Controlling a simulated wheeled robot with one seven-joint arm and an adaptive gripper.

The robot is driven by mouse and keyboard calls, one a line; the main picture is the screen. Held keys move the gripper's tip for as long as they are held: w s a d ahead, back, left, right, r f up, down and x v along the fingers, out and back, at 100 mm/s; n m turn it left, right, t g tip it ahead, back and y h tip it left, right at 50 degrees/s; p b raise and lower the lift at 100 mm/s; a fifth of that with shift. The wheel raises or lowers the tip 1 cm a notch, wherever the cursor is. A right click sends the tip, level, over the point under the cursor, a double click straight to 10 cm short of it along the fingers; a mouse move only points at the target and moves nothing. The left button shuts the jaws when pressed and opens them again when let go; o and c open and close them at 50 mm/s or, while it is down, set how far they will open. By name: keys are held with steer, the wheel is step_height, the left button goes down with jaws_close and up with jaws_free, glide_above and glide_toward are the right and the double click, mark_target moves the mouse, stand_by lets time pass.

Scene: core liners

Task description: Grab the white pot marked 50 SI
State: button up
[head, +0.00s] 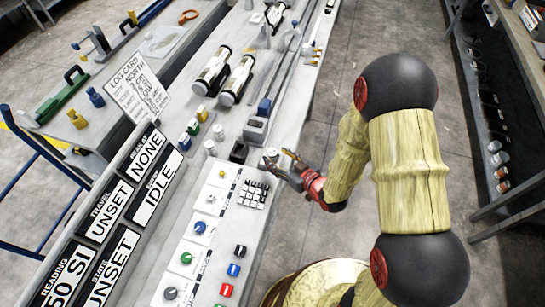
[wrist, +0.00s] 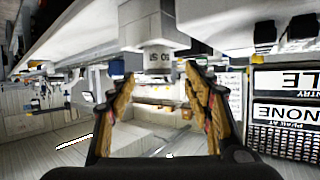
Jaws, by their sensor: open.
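The white pot marked 50 SI (wrist: 157,55) shows in the wrist view, where the picture is upside down and the label reads inverted. In the head view my gripper (head: 285,162) is at the bench's right edge, beside a small pale pot-like object (head: 270,156), partly covered by the fingers.
A keypad (head: 254,193) and panel knobs lie close in front of the gripper. A dark block (head: 239,152) and a grey-blue device (head: 256,128) stand nearby. A READING 50 SI sign (head: 68,275) is at lower left. Open floor (head: 325,205) lies right of the bench.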

mark_target(275, 154)
steer(key=x, duration=0.4)
steer(key=shift+w+f+b, duration=0.1)
steer(key=shift+w+b, duration=0.15)
steer(key=shift+b, duration=0.1)
steer(key=shift+c, duration=0.9)
steer(key=c, duration=1.1)
jaws_close()
